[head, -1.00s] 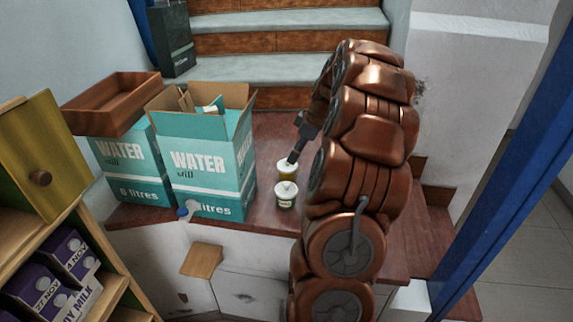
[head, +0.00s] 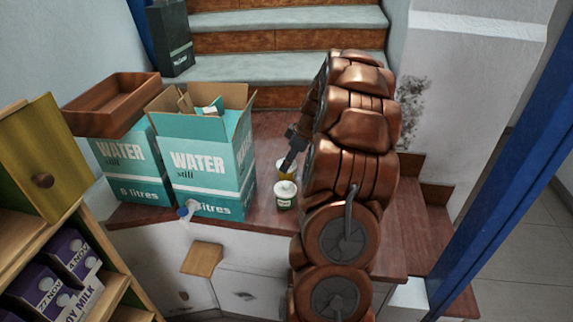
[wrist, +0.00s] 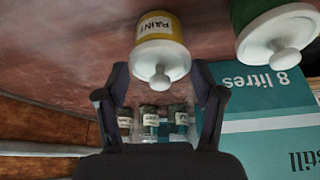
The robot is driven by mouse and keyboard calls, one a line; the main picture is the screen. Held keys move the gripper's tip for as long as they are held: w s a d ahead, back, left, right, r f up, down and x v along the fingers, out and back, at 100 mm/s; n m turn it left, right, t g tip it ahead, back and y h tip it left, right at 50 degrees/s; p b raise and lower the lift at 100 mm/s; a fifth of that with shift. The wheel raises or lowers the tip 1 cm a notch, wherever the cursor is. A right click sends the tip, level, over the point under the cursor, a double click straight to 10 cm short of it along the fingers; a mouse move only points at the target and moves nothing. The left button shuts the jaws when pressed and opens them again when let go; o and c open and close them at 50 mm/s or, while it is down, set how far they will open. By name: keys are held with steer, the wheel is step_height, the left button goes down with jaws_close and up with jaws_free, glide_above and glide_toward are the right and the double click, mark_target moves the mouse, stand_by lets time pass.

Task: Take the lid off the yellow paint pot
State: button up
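The yellow paint pot (wrist: 160,30) shows in the wrist view with a PAINT label and its white knobbed lid (wrist: 160,64) on it.
Open water box (head: 205,168) and another water box (head: 135,172) with a brown tray (head: 112,104) stand left on the wooden top (head: 232,222). Small labelled jars (wrist: 150,120) appear between my fingers in the wrist view. Stairs (head: 275,68) rise behind.

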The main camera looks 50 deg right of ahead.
steer(key=c, duration=0.4)
